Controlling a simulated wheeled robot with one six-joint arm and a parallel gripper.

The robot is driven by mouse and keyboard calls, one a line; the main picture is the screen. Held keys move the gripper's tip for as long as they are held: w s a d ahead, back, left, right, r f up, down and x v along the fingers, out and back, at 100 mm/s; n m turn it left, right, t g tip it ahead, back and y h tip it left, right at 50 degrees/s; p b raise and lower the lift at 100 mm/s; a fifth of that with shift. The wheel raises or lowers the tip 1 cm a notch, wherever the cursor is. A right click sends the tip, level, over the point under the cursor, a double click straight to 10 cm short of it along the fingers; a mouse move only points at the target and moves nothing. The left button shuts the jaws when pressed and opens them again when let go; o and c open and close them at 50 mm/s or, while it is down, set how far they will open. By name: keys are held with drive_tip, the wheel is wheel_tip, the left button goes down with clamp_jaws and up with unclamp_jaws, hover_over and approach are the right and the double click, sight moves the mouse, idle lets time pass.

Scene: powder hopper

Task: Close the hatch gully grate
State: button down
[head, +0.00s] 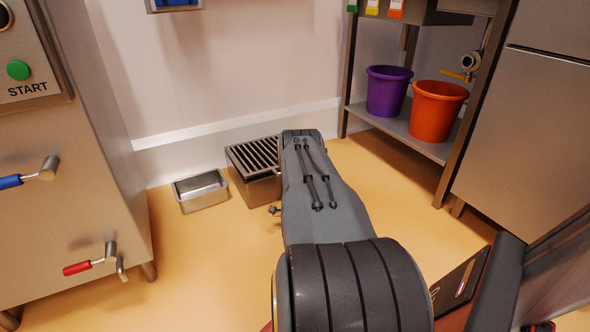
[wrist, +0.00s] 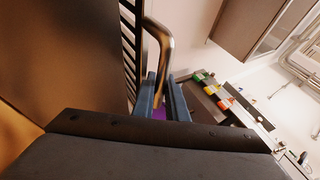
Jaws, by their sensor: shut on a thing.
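The gully grate (head: 254,154) is a dark slatted panel on top of a brown metal box (head: 262,188) on the floor by the back wall, left of my arm in the head view. In the wrist view the slats (wrist: 128,48) show as a narrow strip beside a broad brown panel. A bent metal handle (wrist: 163,42) stands out beside the slats. My gripper (wrist: 161,77) has its two blue-grey fingers shut on the handle. In the head view my arm hides the gripper and the grate's right end. How far the grate is open I cannot tell.
A small metal tray (head: 201,190) lies on the floor left of the box. A machine with a START button (head: 18,70) stands at left. Purple (head: 388,91) and orange (head: 436,110) buckets stand on a shelf at right. Floor between is clear.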

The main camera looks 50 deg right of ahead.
drive_tip(key=c, duration=1.8)
unclamp_jaws()
drive_tip(key=shift+s+d, duration=0.1)
drive_tip(key=shift+s, duration=0.2)
drive_tip(key=shift+o, duration=0.2)
drive_tip(key=shift+w, duration=0.15)
drive_tip(key=shift+s+a+f+p, duration=0.2)
drive_tip(key=shift+s+a+p, duration=0.15)
drive_tip(key=shift+p, duration=0.15)
drive_tip(key=s+a+p, duration=0.8)
drive_tip(key=p, duration=0.6)
drive_tip(key=shift+s+a+f, duration=0.25)
drive_tip(key=shift+s+a, duration=0.1)
drive_tip(key=shift+a, duration=0.05)
drive_tip(key=shift+c, duration=0.4)
